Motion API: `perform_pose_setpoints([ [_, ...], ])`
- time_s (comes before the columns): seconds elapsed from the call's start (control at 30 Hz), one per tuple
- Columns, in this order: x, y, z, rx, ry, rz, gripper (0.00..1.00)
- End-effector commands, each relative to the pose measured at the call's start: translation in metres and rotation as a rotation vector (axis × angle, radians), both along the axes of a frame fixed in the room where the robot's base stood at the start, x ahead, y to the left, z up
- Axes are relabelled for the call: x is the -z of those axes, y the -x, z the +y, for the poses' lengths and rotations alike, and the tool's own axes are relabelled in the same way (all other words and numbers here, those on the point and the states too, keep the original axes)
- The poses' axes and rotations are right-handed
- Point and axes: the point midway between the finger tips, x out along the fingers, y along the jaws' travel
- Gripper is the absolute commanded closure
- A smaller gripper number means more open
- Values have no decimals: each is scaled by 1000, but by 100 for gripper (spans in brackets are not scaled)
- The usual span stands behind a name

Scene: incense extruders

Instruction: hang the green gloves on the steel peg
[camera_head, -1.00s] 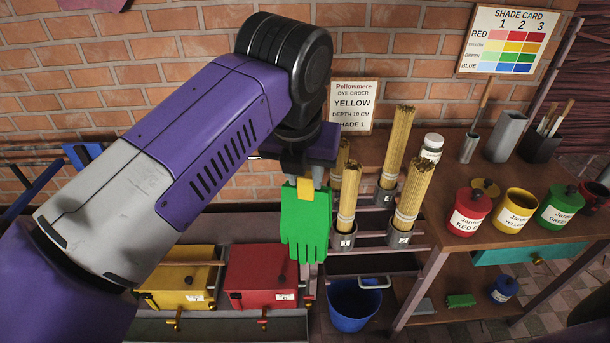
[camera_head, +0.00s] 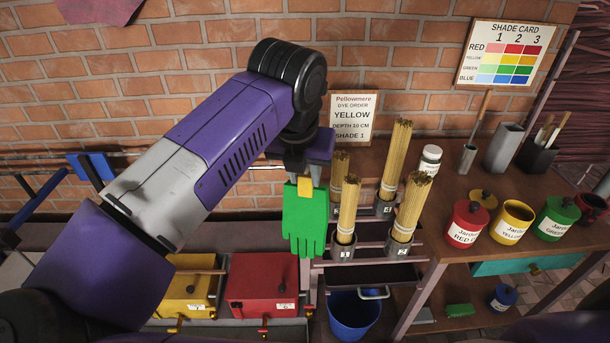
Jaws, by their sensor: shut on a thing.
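The green gloves (camera_head: 305,222) hang with fingers down from a yellow tab at their cuff. My gripper (camera_head: 305,182) is shut on the gloves at that tab and holds them in the air, left of the incense bundles and in front of the brick wall. My wrist and arm cover the area just above and to the left of the gripper. I cannot make out the steel peg for certain; a thin pale bar (camera_head: 266,168) shows behind my wrist.
Incense bundles (camera_head: 348,205) stand in cups close to the gloves' right. A red box (camera_head: 262,278) and yellow box (camera_head: 190,290) sit lower left. A blue bucket (camera_head: 353,318) is below. Dye jars (camera_head: 467,222) stand on the right-hand table.

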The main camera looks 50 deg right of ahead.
Motion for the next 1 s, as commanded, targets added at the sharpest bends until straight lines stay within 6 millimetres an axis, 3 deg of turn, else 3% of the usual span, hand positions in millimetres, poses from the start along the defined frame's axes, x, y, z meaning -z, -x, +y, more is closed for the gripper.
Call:
perform_pose_setpoints([
  [0.3,10,-7,-9,1,0,0,100],
  [1.0,9,-8,-10,1,0,0,100],
])
